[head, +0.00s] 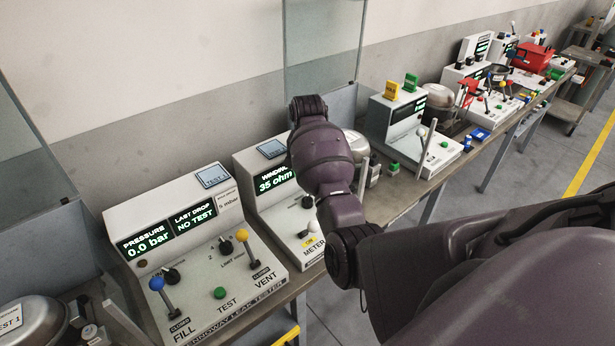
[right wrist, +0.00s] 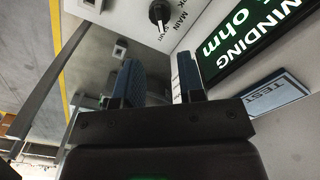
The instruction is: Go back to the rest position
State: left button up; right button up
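My right arm (head: 325,160) comes in from the right in the head view and bends up in front of the winding meter (head: 262,185), which reads 35 ohm. Its gripper is hidden there behind the arm. In the right wrist view my right gripper (right wrist: 160,80) has its two dark fingers apart, with nothing seen between them. The winding meter's display (right wrist: 245,35) and a black knob (right wrist: 158,14) lie close beyond the fingers. My left gripper is not in view.
The leak tester (head: 205,255) stands at front left, with a blue lever (head: 157,284) and a yellow lever (head: 241,235). The bench (head: 400,195) runs to the back right with several more testers and a red bin (head: 532,57). Open floor (head: 530,180) lies right of it.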

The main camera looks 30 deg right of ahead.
jog(key=shift+r, duration=0.35)
dwell(0.3)
jog(key=s+f+n+t+h, duration=0.15)
jog(key=s+f, duration=0.25)
jog(key=s, duration=0.5)
jog(key=s+f+n+h, duration=0.1)
jog(key=s+f+n, duration=0.25)
jog(key=s, duration=0.55)
jog(key=s+a+r+n+t+y, duration=0.15)
jog(key=s+a, duration=0.35)
jog(key=s, duration=0.5)
jog(key=s+a+r+n+t, duration=0.1)
jog(key=s+a+n, duration=0.2)
jog(key=s+a, duration=0.45)
pick_arm(q)
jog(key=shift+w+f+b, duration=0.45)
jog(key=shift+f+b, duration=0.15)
jog(key=shift+b, duration=0.65)
pick_arm(e)
jog(key=w+d+f+t, duration=0.1)
jog(key=w+f+t, duration=0.1)
jog(key=f, duration=0.4)
jog(key=w+f+t, duration=0.3)
jog(key=f+t, duration=0.2)
jog(key=f, duration=0.2)
jog(key=shift+w+d+n+t+y, duration=0.3)
jog(key=shift+d+n+y, duration=0.05)
jog(key=shift+y, duration=0.05)
